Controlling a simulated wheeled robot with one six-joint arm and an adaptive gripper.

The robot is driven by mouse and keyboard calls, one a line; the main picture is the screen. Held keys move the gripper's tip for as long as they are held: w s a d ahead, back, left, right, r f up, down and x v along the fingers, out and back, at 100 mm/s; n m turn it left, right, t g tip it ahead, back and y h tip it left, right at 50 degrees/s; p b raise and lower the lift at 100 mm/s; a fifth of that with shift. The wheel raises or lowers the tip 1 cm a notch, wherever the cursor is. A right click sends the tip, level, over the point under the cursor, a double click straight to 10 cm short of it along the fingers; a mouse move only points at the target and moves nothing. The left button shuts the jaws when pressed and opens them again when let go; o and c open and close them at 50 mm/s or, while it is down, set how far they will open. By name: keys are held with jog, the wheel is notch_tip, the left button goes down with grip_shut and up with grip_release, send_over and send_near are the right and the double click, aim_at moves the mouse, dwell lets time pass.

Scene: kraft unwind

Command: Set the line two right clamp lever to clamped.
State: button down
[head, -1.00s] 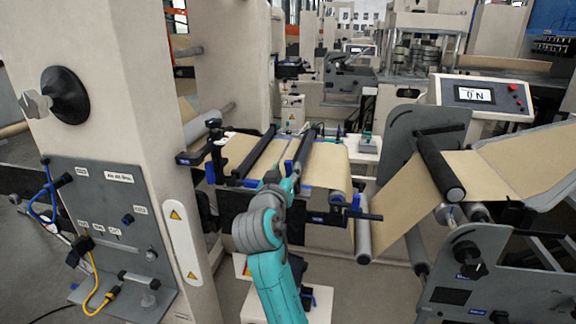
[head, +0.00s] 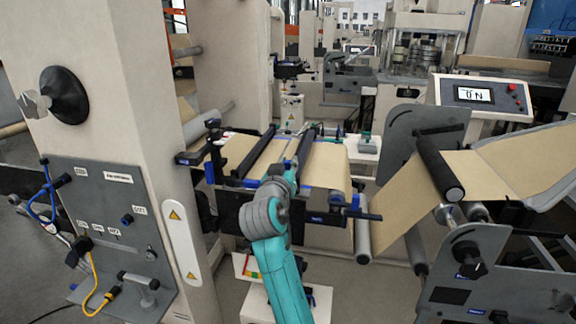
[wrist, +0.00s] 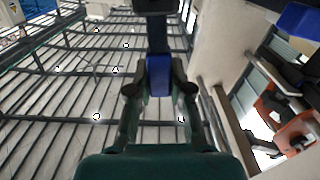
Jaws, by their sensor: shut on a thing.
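In the wrist view, my gripper (wrist: 159,90) has its two dark fingers on either side of a blue grip (wrist: 159,72). The grip sits at the end of a dark bar (wrist: 157,35) and looks like a clamp lever's handle. The fingers are shut on it. In the head view, my teal and grey arm reaches up to the web table (head: 325,165) of the unwind stand. My arm's end hides the fingers and the held grip there. Another blue part (head: 210,172) shows at the table's left side. I cannot read the lever's setting.
Brown kraft web (head: 405,190) runs from the table to rollers at the right. A dark side plate with a black knob (head: 468,258) stands at lower right. A beige column (head: 110,130) with a cable panel (head: 110,230) stands at left. A display (head: 473,95) reads ON.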

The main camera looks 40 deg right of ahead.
jog(key=shift+a, duration=0.1)
jog(key=w+a+f+n, duration=0.3)
jog(key=f+n, duration=0.4)
jog(key=n, duration=0.9)
jog(key=shift+w+a+f, duration=0.2)
jog(key=shift+w+a, duration=0.1)
jog(key=shift+w, duration=0.6)
jog(key=shift+f, duration=0.1)
jog(key=c, duration=1)
grip_release()
jog(key=shift+c, duration=0.2)
jog(key=shift+a, duration=0.1)
jog(key=v, duration=1.2)
